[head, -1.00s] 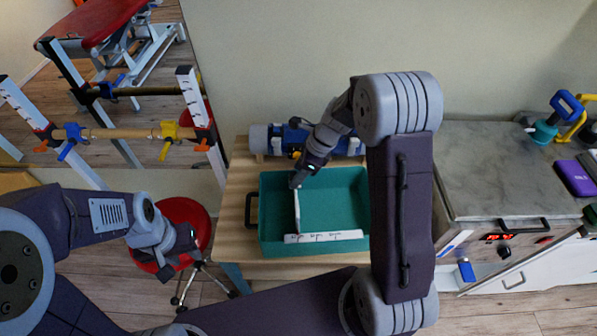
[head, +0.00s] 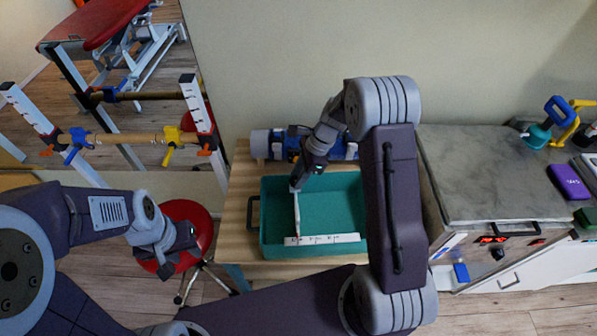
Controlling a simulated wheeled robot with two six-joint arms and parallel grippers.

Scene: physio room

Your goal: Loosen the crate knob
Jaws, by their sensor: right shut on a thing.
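The teal crate (head: 345,208) sits on a wooden table. A thin white divider (head: 297,213) runs from its far side to a white marked strip (head: 322,239) near its front edge. My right gripper (head: 295,186) reaches down from the far side to the far end of the divider. It is shut there on what seems to be the crate knob, which its jaws hide. My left gripper (head: 190,243) is apart from the crate, to its left, above a red stool; its jaws are too small and dark to read.
A blue and grey cylinder (head: 262,144) lies behind the crate. A grey counter (head: 470,175) stands at the right with a purple box (head: 568,181) and clamps. The red stool (head: 187,215) stands left of the wooden table (head: 237,205).

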